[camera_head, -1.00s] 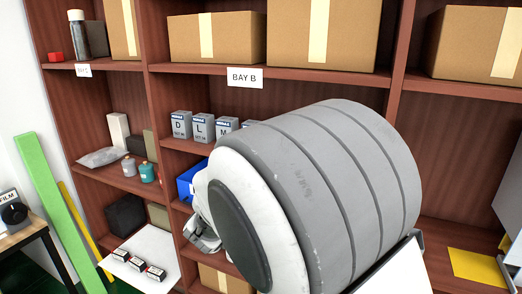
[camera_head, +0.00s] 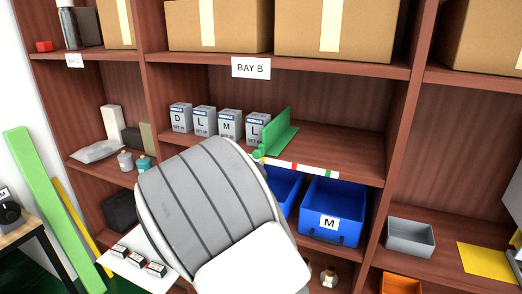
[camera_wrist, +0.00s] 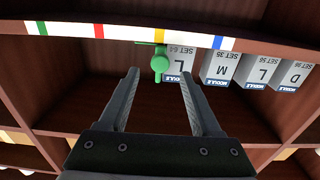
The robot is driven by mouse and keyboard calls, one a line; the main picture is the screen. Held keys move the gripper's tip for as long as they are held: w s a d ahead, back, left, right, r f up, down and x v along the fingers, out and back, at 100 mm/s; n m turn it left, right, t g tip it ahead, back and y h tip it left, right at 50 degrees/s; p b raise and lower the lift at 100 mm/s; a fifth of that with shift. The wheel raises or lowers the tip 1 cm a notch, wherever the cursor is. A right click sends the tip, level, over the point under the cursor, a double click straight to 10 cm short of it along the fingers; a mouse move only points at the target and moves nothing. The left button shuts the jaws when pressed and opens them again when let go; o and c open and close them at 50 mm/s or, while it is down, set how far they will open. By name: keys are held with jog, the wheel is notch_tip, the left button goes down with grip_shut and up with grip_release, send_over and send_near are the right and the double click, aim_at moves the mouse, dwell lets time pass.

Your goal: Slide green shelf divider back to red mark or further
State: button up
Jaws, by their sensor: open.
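The green shelf divider (camera_head: 279,132) stands upright on the Bay B middle shelf, just right of a row of grey module boxes (camera_head: 228,124). Its round green knob (camera_head: 258,154) sticks out at the shelf front. The red mark (camera_head: 293,167) on the front strip lies right of the knob. The wrist view is upside down; there the knob (camera_wrist: 160,65) hangs by the yellow mark (camera_wrist: 158,37), and the red mark (camera_wrist: 98,31) is to its left. My gripper (camera_wrist: 160,75) is open, its fingertips either side of the knob in the picture; contact cannot be told. My arm hides the gripper in the head view.
Blue bins (camera_head: 334,210) sit on the shelf below, and a grey bin (camera_head: 410,237) is further right. The shelf right of the divider is clear. Large cardboard boxes (camera_head: 340,30) fill the shelf above.

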aim_at(261, 150)
jog(key=x, duration=0.9)
jog(key=shift+w+d+p, duration=0.1)
jog(key=shift+w+p, duration=0.2)
jog(key=shift+w, duration=0.05)
jog(key=shift+c, duration=0.3)
grip_shut()
dwell(0.5)
